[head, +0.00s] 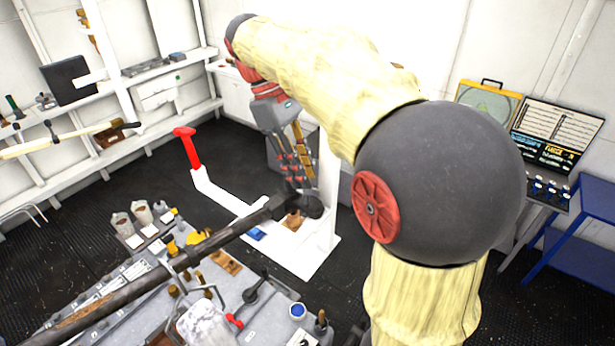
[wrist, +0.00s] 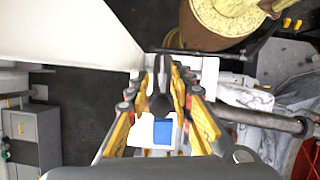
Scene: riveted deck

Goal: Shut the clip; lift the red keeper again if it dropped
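A small red piece (head: 234,321), which looks like the red keeper, sits low on the cluttered grey bench. Beside it are a dark lever (head: 254,290) and a thin metal loop; which of these is the clip I cannot tell for sure. My gripper (head: 298,186) points down to the upper right of them, apart from them, close by the knobbed end of a long dark bar (head: 225,236). The keeper cannot be made out there.
The bar crosses above the bench (head: 215,272). A white frame with a red handle (head: 188,148) stands behind it. A blue block (wrist: 162,132) shows below the fingers. Shelves line the left wall; a blue stand (head: 585,225) is at right. Dark floor lies open at left.

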